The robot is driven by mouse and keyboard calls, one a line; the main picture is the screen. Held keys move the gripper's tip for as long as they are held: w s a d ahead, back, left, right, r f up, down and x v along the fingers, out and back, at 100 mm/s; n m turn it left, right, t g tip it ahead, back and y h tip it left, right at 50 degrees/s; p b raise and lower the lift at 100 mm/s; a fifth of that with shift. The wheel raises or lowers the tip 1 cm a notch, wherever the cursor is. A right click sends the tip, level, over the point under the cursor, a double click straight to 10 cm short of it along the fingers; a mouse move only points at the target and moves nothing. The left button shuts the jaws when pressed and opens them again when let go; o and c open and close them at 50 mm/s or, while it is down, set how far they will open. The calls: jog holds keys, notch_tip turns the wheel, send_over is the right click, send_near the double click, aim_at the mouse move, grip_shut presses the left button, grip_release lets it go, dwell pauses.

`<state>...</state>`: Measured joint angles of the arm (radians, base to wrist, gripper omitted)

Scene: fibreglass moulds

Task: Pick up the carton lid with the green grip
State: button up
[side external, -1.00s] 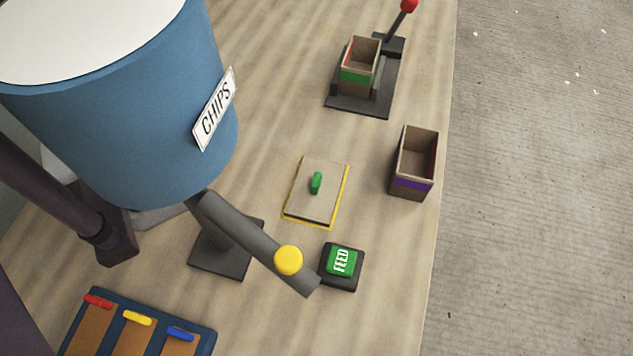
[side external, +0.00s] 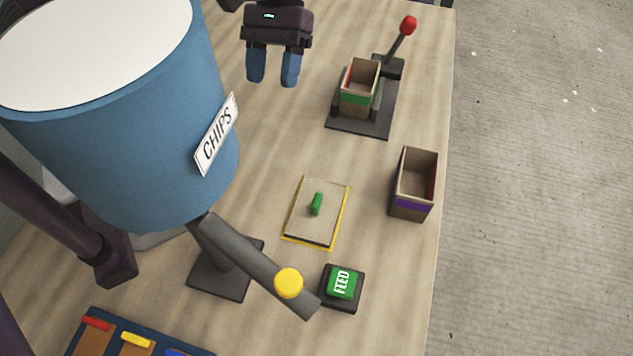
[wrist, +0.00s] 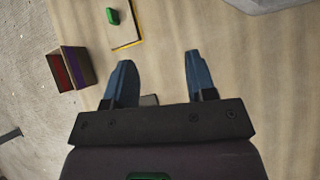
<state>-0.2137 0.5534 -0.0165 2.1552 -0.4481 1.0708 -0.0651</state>
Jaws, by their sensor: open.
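The carton lid (side external: 323,222) lies flat on the table inside a yellow outline, with a small upright green grip (side external: 316,204) at its middle. In the wrist view the lid (wrist: 124,32) and its green grip (wrist: 113,16) show at the top, cut by the frame edge. My gripper (side external: 273,82) is at the top of the side view, above the table and well apart from the lid. Its blue fingers are spread with nothing between them, and they also show in the wrist view (wrist: 158,60).
A green-banded carton (side external: 357,92) stands in a dark fixture with a red-knobbed lever (side external: 408,27). A purple-banded open carton (side external: 412,187) stands near the table's right edge. A blue CHIPS hopper (side external: 120,130), its grey chute (side external: 250,260) and a green FEED button (side external: 341,282) flank the lid.

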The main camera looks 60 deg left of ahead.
jog(key=d+f+n+h, duration=0.1)
jog(key=f, duration=0.1)
jog(key=d+f+n+h, duration=0.1)
jog(key=f+n+h, duration=0.1)
jog(key=f, duration=0.1)
jog(key=w+d+f+n+h, duration=0.1)
jog(key=f+n+h, duration=0.1)
jog(key=shift+d+f+g, duration=0.1)
jog(key=shift+f+g, duration=0.3)
jog(key=shift+w+d+r+n+t+h, duration=0.1)
jog(key=shift+w+d+n+t+h, duration=0.2)
jog(key=shift+w, duration=0.3)
jog(key=shift+w+d+r+n+t+h, duration=0.1)
jog(key=shift+w+d+n+t+h, duration=0.15)
jog(key=shift+w+n+h, duration=0.25)
send_near(317, 194)
jog(key=x, duration=0.3)
jog(key=shift+s+d+r, duration=0.15)
jog(key=shift+r, duration=0.05)
jog(key=shift+f+x, duration=0.2)
jog(key=shift+x, duration=2.95)
jog(key=shift+c, duration=0.2)
grip_shut()
